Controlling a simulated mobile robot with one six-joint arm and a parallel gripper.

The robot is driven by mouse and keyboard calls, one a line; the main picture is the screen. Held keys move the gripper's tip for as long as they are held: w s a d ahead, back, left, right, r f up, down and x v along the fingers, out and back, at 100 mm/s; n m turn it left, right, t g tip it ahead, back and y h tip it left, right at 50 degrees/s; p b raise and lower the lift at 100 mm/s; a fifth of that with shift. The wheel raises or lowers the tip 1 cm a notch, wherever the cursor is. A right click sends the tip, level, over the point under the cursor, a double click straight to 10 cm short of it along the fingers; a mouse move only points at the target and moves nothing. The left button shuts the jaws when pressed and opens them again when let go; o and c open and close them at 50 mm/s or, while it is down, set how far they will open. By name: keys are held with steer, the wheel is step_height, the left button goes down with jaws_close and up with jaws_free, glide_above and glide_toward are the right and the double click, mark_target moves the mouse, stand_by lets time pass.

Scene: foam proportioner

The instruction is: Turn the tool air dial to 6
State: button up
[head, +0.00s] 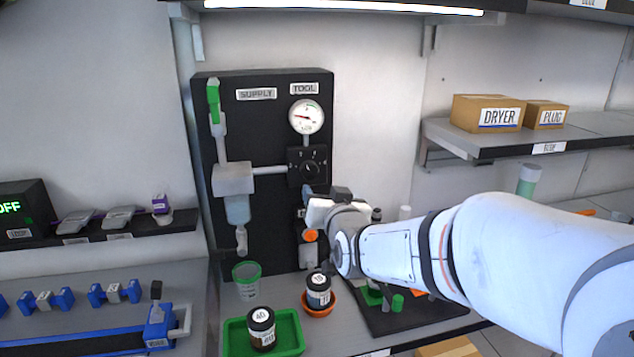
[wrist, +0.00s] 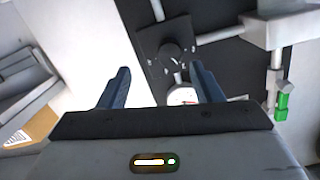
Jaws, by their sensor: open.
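The tool air dial (head: 311,167) is a round black knob on a square dark plate, below the white round TOOL gauge (head: 306,117) on the black panel. Its numbers are too small to read. In the wrist view the dial (wrist: 172,52) appears beyond the fingertips, with the gauge (wrist: 183,96) partly hidden behind my gripper's body. My gripper (wrist: 162,75) is open and empty, its two blue fingers spread apart. In the head view my gripper (head: 308,190) is just below the dial plate; its fingers are mostly hidden, and contact cannot be told.
A SUPPLY pipe and filter bowl (head: 236,205) with a green handle (head: 213,102) are left of the dial. Below stand a green-rimmed cup (head: 247,280), labelled jars (head: 261,327) and a green tray (head: 292,349). A shelf with boxes (head: 486,113) is at right.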

mark_target(311, 172)
steer(key=shift+t+y, duration=0.3)
steer(key=shift+t, duration=0.2)
steer(key=x, duration=0.3)
steer(key=p+x, duration=0.1)
steer(key=x, duration=0.1)
steer(key=p+x, duration=0.1)
steer(key=x, duration=0.2)
steer(key=shift+w+a+r, duration=0.2)
steer(key=shift+a+r, duration=0.2)
steer(key=shift+a, duration=0.1)
steer(key=shift+c, duration=0.3)
steer(key=c, duration=0.9)
